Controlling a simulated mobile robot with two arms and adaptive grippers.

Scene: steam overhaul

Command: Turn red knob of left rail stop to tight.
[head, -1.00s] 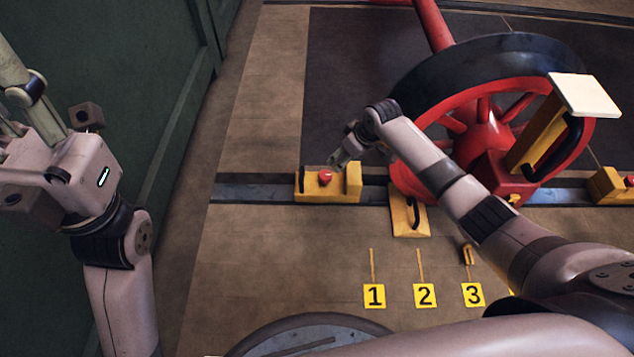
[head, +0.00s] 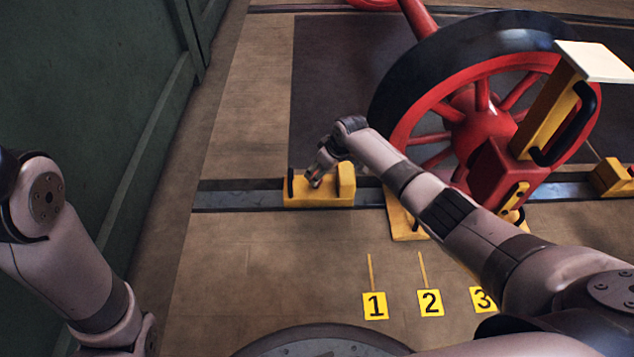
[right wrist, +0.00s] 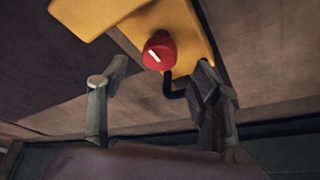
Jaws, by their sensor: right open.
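The left rail stop (head: 322,199) is a yellow block on the rail, left of the big wheel in the head view. Its red knob (right wrist: 159,51) shows in the right wrist view with a short white mark on its face, slanting slightly. My right gripper (head: 314,178) is over the stop and hides the knob in the head view. In the right wrist view the right gripper (right wrist: 160,76) is open, one finger to each side of the knob, with visible gaps. My left gripper is out of view; only part of that arm shows.
A red wheel with a dark rim (head: 395,85) stands right of the stop. Another yellow stop (head: 612,178) is at the far right. Yellow plates 1 (head: 375,305), 2 (head: 430,303) and 3 lie on the floor. A green wall (head: 90,130) is at left.

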